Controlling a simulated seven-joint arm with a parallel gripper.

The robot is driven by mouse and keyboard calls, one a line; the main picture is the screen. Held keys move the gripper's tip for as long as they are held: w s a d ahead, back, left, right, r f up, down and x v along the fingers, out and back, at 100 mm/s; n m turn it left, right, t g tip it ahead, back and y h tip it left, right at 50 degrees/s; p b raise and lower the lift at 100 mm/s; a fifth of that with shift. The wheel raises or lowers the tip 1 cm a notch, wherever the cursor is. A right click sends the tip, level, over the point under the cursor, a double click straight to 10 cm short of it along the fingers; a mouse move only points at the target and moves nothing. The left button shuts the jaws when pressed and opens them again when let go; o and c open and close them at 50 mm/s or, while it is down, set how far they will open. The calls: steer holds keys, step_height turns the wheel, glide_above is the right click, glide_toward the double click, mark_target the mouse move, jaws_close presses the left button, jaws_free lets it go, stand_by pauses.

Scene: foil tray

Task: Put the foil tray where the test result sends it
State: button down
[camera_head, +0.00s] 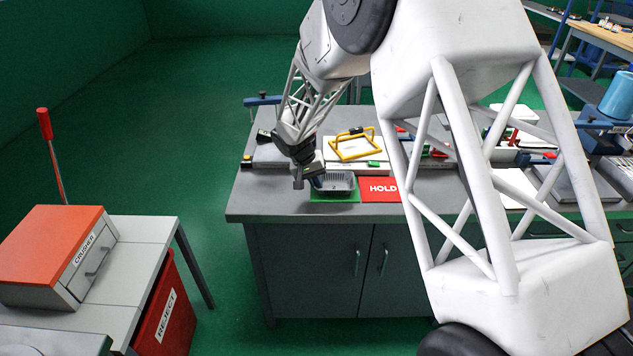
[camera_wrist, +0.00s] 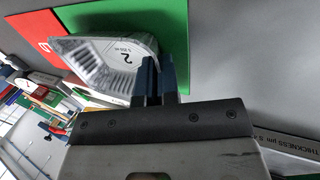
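The foil tray (camera_head: 340,184) is a shallow silver tray with ribbed sides, over the green mat (camera_head: 335,198) near the table's front edge. In the wrist view the tray (camera_wrist: 105,58) shows a "2" marking. My gripper (camera_head: 304,181) is at the tray's left end in the head view. In the wrist view its two blue fingers (camera_wrist: 158,78) are close together at the tray's end wall, one overlapping the tray and one outside it; they look shut on the rim. The exact contact is hidden. I cannot tell whether the tray is clear of the mat.
A red HOLD mat (camera_head: 380,188) lies right of the green one. Behind stands a yellow-handled frame (camera_head: 353,146). At lower left are a red REJECT bin (camera_head: 168,312) and an orange-topped CRUSHER box (camera_head: 50,240) on a side table (camera_head: 145,232). A floor gap separates the tables.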

steer(key=c, duration=1.3)
jaws_free()
steer(key=shift+v, duration=3.95)
steer(key=shift+d, duration=0.1)
